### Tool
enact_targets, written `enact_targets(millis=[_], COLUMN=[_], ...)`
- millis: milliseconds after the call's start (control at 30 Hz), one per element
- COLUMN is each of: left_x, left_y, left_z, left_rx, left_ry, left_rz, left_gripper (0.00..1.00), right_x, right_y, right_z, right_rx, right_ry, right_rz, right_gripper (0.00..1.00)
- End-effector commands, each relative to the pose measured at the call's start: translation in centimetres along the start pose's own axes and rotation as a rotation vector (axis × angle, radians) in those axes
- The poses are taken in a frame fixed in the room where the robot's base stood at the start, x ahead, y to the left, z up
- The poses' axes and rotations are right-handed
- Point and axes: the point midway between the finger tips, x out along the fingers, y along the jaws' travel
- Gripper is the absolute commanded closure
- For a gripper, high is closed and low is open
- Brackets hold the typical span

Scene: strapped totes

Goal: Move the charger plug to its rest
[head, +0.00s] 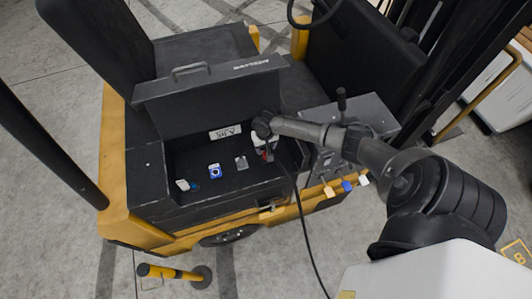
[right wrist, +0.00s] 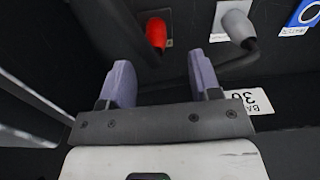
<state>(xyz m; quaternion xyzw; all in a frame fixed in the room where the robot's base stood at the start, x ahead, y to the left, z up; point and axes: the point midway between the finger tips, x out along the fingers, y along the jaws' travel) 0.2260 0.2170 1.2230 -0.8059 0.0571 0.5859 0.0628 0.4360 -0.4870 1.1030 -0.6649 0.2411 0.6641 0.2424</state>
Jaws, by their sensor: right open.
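My right gripper (head: 264,132) is inside the open battery box of a truck, near its right end. In the right wrist view its two purple fingers (right wrist: 160,82) are apart with nothing between them. Ahead of them is a red plug-like piece (right wrist: 156,33) on a small plate. It shows partly hidden beside the gripper in the head view (head: 267,155). A grey plug-like piece (right wrist: 238,26) sits on another plate, to the right of the red one. I cannot tell for certain which is the charger plug or its rest. My left gripper is not in view.
The box's raised lid (head: 210,95) stands behind. A blue sign (head: 214,171) and a white number label (head: 225,132) are inside. A black cable (head: 304,222) hangs over the front edge. A lever panel (head: 345,115) stands close on the right.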

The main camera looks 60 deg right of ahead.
Motion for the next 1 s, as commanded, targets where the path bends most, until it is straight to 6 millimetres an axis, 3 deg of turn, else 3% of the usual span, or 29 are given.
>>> enact_targets(millis=[167, 633, 1000], left_x=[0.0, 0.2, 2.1], left_y=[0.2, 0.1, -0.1], left_z=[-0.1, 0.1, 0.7], left_rx=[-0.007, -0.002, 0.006], left_ry=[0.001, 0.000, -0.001], left_rz=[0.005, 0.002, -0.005], left_gripper=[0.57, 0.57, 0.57], right_x=[-0.3, -0.1, 2.6], right_y=[0.8, 0.8, 0.8], right_z=[-1.0, -1.0, -1.0], right_rx=[0.043, 0.043, 0.042], right_ry=[0.000, 0.000, 0.001], right_rz=[0.003, 0.002, 0.002], right_gripper=[0.43, 0.43, 0.43])
